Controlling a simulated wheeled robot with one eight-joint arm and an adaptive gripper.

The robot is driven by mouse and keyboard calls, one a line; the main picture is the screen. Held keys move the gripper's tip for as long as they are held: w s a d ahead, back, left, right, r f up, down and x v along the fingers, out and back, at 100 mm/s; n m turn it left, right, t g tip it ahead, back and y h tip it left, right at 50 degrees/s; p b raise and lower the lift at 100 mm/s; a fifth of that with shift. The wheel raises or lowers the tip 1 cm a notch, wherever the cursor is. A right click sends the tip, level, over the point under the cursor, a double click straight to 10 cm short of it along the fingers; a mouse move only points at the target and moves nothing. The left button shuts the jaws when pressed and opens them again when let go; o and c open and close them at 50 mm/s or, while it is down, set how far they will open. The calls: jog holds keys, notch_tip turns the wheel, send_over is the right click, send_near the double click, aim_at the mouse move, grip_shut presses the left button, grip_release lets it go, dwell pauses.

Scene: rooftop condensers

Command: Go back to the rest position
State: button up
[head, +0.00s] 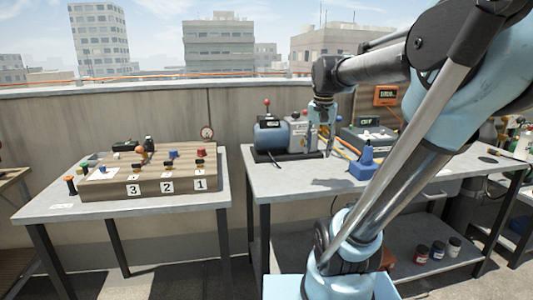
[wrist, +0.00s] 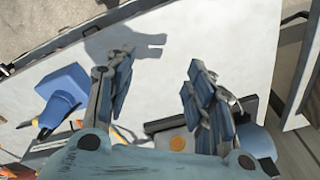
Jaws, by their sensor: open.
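My gripper (head: 328,128) hangs at the end of my raised arm, pointing down above the left part of the right table (head: 300,182). In the head view it is in front of the light grey box beside the blue tank machine (head: 271,136). In the wrist view my gripper (wrist: 160,75) has its two blue-padded fingers spread apart, with only bare tabletop (wrist: 160,68) and a shadow between them. It holds nothing. A blue object (head: 363,160) stands on the table to its right; a blue object also shows at the left of the wrist view (wrist: 62,90).
The left table (head: 60,210) carries a wooden block (head: 150,188) numbered 3, 2, 1, with small knobs on it. A grey box with a display (head: 368,138) stands at the back of the right table. Several jars (head: 438,250) stand on its lower shelf. A gap separates the tables.

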jog(key=s+f+n, duration=0.2)
jog(key=s+f, duration=0.5)
jog(key=f, duration=0.2)
jog(key=s+d+f+n, duration=0.1)
jog(key=s+f+n, duration=0.1)
jog(key=s+f, duration=0.5)
notch_tip(320, 180, down, 3)
jog(key=shift+s+d+f+n+t, duration=0.1)
jog(key=shift+s+d+n+t, duration=0.05)
jog(key=shift+s+n+t, duration=0.25)
jog(key=shift+w+f, duration=0.2)
jog(key=shift+w, duration=0.3)
